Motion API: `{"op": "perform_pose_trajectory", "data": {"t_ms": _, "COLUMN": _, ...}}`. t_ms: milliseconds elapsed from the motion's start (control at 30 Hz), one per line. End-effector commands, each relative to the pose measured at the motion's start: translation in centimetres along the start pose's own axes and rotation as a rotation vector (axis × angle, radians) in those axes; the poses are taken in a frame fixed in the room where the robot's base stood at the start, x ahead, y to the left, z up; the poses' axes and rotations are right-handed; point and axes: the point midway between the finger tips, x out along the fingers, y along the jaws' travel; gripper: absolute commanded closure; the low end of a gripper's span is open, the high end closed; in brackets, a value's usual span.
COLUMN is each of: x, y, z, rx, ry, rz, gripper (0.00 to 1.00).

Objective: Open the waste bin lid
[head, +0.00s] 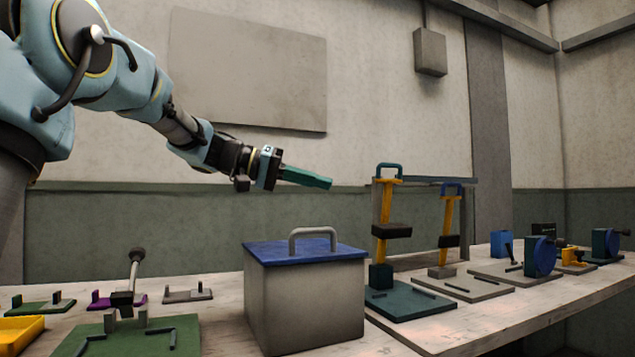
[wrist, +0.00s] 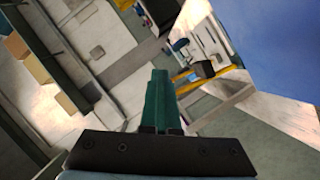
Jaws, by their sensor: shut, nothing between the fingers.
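The waste bin (head: 305,300) is a grey box on the bench in the middle of the head view. Its flat blue lid (head: 270,251) lies level on top, closed, with a grey arched handle (head: 313,233) standing on it. My gripper (head: 330,183) has green fingers, shut and empty. In the head view it appears above the lid and handle, pointing right, apart from them. In the wrist view my gripper (wrist: 160,75) points away from the camera, and a large blue surface at the upper right looks like the lid (wrist: 275,50). The handle is not clearly seen there.
Right of the bin, a green-based press (head: 408,303) and a grey-based one (head: 462,287) stand with orange uprights. Left of it is a green plate with a lever fixture (head: 130,335). A yellow tray (head: 20,332) sits at far left. Air above the bin is free.

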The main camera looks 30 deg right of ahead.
Motion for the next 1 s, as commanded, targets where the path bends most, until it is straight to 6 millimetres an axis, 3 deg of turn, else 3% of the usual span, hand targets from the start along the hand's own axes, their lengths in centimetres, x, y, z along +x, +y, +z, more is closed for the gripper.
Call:
{"op": "perform_pose_trajectory", "data": {"t_ms": 667, "x": 0.00, "y": 0.00, "z": 0.00, "rx": 0.000, "ry": 0.000, "rz": 0.000, "gripper": 1.00}}
{"op": "perform_pose_trajectory", "data": {"t_ms": 1000, "x": 0.00, "y": 0.00, "z": 0.00, "rx": 0.000, "ry": 0.000, "rz": 0.000, "gripper": 0.64}}
